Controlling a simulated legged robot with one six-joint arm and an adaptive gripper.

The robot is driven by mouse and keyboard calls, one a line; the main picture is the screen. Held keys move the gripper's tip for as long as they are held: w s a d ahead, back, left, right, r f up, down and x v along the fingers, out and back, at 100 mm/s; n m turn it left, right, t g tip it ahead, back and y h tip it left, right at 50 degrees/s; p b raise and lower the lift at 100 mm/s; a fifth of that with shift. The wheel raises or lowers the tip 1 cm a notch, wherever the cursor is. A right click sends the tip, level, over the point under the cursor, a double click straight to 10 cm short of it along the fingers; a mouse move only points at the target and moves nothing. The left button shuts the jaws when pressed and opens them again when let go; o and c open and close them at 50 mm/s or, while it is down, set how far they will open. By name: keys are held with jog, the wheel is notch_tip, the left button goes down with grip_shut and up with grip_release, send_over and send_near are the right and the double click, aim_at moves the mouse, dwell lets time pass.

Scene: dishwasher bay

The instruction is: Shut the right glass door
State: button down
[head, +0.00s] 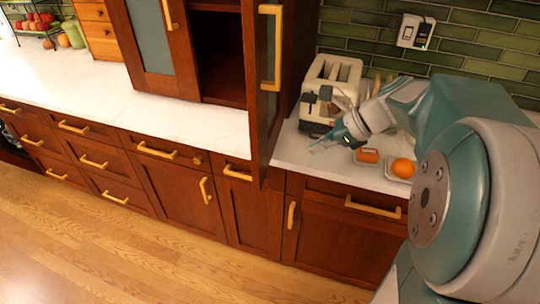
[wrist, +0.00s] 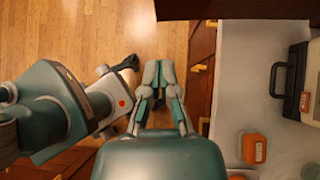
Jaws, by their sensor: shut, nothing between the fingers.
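The right glass door (head: 258,95) of the brown upper cabinet stands swung open, seen nearly edge-on in the head view. Its long pale handle (head: 271,48) faces right. The dark cabinet inside (head: 220,45) shows to the left of the door. My gripper (head: 322,145) is to the right of the door, near its lower end, apart from it in the picture. In the wrist view my gripper (wrist: 158,72) is shut and empty, with floor and drawer fronts beneath. A dark wooden piece at the top of the wrist view (wrist: 230,8) may be the door; I cannot tell.
A cream toaster (head: 328,85) stands on the white counter (head: 200,122) behind my gripper. An orange (head: 403,168) and an orange-red item (head: 367,156) lie close by. The left glass door (head: 150,40) is shut. The wooden floor (head: 110,240) in front is clear.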

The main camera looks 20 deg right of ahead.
aim_at(260, 165)
jog(key=x, duration=0.4)
jog(key=a+r+x, duration=0.1)
jog(key=x, duration=0.3)
jog(key=w+r+x, duration=0.1)
jog(key=x, duration=0.3)
jog(key=shift+w+a+f, duration=0.15)
jog(key=shift+a+f, duration=0.2)
jog(key=shift+a, duration=0.2)
jog(key=shift+d, duration=0.1)
jog(key=shift+d, duration=0.1)
